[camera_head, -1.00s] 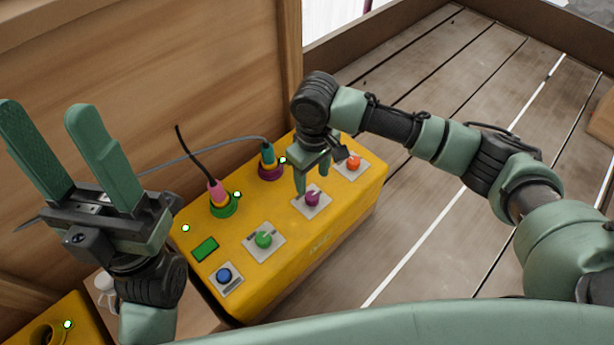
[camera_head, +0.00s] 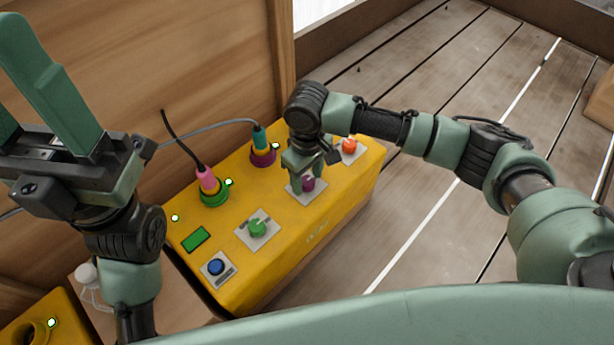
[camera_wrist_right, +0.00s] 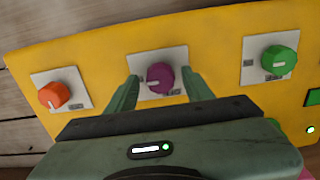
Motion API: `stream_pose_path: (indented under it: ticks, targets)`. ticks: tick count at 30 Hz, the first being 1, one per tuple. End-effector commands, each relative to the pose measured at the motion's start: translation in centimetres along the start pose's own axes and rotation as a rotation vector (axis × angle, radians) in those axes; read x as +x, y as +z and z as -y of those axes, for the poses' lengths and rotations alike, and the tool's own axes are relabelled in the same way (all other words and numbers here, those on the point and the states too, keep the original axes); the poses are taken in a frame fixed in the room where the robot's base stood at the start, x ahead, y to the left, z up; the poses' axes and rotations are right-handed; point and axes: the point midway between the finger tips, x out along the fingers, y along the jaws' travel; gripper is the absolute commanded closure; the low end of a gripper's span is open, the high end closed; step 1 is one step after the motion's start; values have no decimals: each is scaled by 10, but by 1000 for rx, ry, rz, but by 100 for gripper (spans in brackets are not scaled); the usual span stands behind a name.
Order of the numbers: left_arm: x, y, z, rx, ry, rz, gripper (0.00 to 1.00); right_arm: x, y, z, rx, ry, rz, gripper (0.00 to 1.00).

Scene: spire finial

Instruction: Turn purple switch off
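The purple switch (camera_head: 308,184) is a round knob on a pale square plate on top of the yellow box (camera_head: 290,245). In the right wrist view the purple knob (camera_wrist_right: 160,77) sits between the two green fingers of my right gripper (camera_wrist_right: 160,92), with a gap on each side. My right gripper (camera_head: 303,180) points down at the knob and is open around it; contact is not visible. My left gripper (camera_head: 52,85) is raised at the far left, fingers apart and empty.
A pink plug (camera_head: 207,180) and a teal plug (camera_head: 260,140) with cables stand behind. A wooden wall (camera_head: 200,60) rises behind the box.

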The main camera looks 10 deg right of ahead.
Motion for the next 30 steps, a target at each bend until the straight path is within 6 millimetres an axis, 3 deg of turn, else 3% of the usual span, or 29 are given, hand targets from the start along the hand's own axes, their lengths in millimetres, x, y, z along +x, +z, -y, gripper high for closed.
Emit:
stream_pose_path:
  ticks: [1,5,16,30]
  targets:
    - [0,0,0,0,0,0,45,0,0,0,0,0,0,65]
    - [0,0,0,0,0,1,45,0,0,0,0,0,0,100]
    - [5,-2,1,-2,-4,-4,45,-3,0,0,-10,0,1,100]
    - [-17,-6,2,-21,-63,156,45,-6,1,0,-92,-1,3,100]
